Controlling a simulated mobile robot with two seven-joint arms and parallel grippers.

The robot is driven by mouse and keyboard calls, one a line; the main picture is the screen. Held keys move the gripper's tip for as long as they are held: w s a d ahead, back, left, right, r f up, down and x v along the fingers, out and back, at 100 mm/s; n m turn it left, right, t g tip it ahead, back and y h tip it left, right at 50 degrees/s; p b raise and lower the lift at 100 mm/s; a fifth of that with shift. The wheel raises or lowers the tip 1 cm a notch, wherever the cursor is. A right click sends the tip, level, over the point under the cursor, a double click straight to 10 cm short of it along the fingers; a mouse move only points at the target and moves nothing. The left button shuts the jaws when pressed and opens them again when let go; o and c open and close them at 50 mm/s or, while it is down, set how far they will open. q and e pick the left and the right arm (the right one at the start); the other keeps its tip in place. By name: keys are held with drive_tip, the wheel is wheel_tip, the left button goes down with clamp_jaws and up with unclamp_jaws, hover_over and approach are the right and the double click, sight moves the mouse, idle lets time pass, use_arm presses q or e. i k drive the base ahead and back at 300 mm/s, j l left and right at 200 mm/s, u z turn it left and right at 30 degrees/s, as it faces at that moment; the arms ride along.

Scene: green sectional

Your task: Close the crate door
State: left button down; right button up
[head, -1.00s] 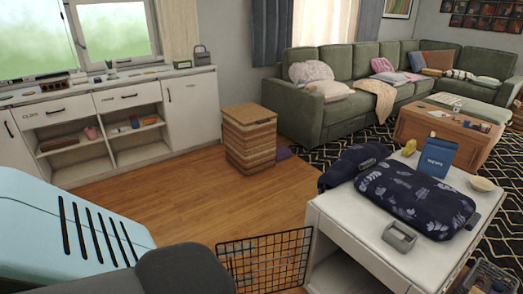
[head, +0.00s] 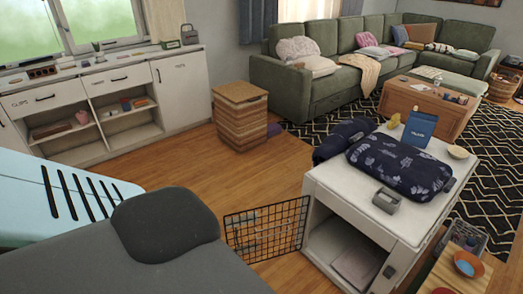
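A wicker basket (head: 241,118) is farther back. Wood floor is clear between basket and door. A small wooden stand (head: 445,275) is at lower right.

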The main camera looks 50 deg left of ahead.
sight(250, 218)
drive_tip(key=k, duration=0.5)
drive_tip(key=j+z, duration=0.15)
drive_tip(key=z, duration=1.5)
drive_tip(key=k+j, duration=0.2)
drive_tip(key=j, duration=0.35)
drive_tip(key=k+j, duration=0.2)
drive_tip(key=j, duration=0.35)
drive_tip(key=k+j, duration=0.2)
drive_tip(key=j, duration=0.35)
drive_tip(key=k+j, duration=0.2)
drive_tip(key=j, duration=0.35)
drive_tip(key=k+j, duration=0.2)
drive_tip(key=j, duration=0.35)
drive_tip(key=k+j, duration=0.15)
drive_tip(key=j, duration=0.4)
drive_tip(key=k+j, duration=0.2)
drive_tip(key=j, duration=0.35)
drive_tip(key=k+j, duration=0.2)
drive_tip(key=j, duration=0.35)
